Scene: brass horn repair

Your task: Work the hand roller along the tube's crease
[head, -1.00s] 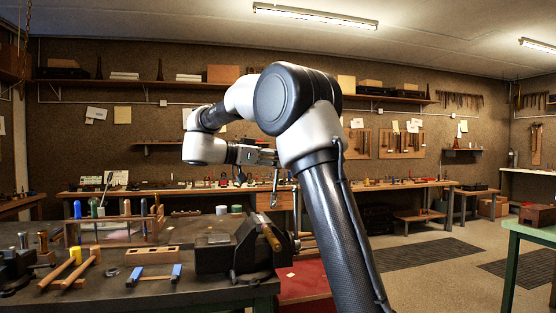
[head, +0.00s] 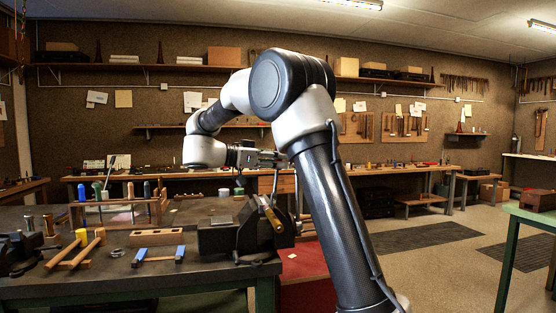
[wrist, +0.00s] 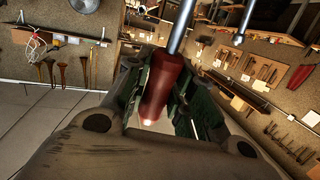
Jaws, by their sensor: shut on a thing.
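My gripper (head: 272,158) is above the near bench, over the area of the vise. In the wrist view my gripper (wrist: 172,80) is shut on the red handle of the hand roller (wrist: 160,85). Its metal shaft runs up out of the picture, so the roller end is not visible there. A brass-coloured tube (head: 269,213) sits at the dark vise (head: 218,235), tilted. The roller is apart from the tube. The crease is too small to make out.
The bench (head: 85,287) also holds a tool rack (head: 120,212), a wooden block (head: 157,237), a blue-ended tool (head: 158,256) and wooden-handled mallets (head: 75,247). A green table (head: 535,215) stands at the right. Open floor lies between.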

